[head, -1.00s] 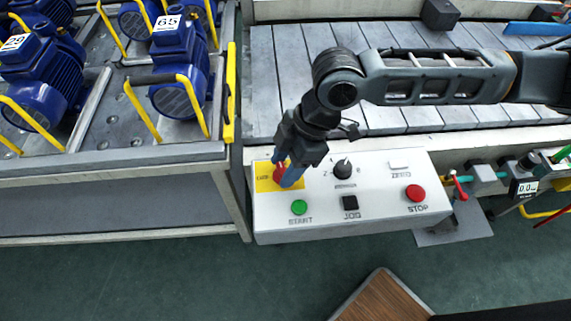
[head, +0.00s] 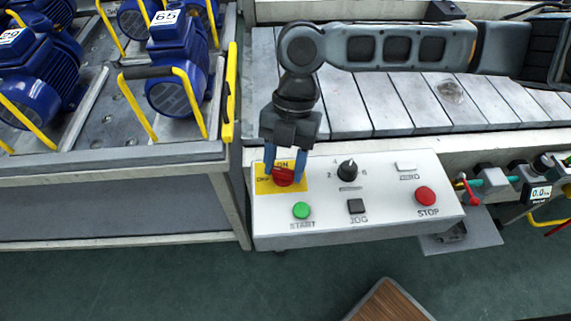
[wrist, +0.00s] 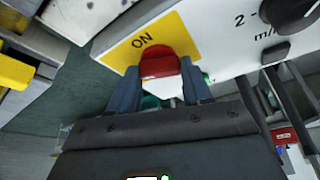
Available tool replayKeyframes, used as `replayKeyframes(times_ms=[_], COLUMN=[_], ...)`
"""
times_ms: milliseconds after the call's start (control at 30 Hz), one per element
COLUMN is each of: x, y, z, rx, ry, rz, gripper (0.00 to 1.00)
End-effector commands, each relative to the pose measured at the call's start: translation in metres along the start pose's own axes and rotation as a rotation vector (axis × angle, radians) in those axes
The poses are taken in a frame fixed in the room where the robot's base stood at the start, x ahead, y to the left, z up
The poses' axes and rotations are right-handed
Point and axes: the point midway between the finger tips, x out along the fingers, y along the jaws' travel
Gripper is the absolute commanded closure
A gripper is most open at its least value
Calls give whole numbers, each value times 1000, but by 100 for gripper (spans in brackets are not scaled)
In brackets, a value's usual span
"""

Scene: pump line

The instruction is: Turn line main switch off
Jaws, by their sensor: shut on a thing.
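The line main switch is a red rotary knob (head: 284,177) on a yellow plate (head: 263,186) at the upper left of the white control panel (head: 380,225). ON is printed above the knob and OFF to its left, partly hidden. My gripper (head: 284,170) has its two blue fingers on either side of the knob, shut on it. In the wrist view, the red knob (wrist: 160,62) sits between the fingertips, with ON readable on the yellow plate (wrist: 178,36). The knob's exact pointing direction cannot be told.
The panel also has a green START button (head: 301,210), a black JOG button (head: 356,206), a black selector (head: 348,170), a white ZERO button (head: 406,166) and a red STOP button (head: 425,196). A slatted conveyor (head: 400,105) lies behind. Blue pumps (head: 178,75) stand left.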

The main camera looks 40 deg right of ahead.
Motion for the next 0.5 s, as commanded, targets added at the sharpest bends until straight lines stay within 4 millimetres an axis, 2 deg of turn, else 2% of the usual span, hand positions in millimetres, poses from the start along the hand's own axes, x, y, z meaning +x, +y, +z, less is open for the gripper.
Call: replayKeyframes(times_ms=[200, 500], x=[1, 1], y=[2, 3], z=[0, 0], rx=[-166, -319], ry=[-1, -1], rz=[-67, -131], gripper=[82, 82])
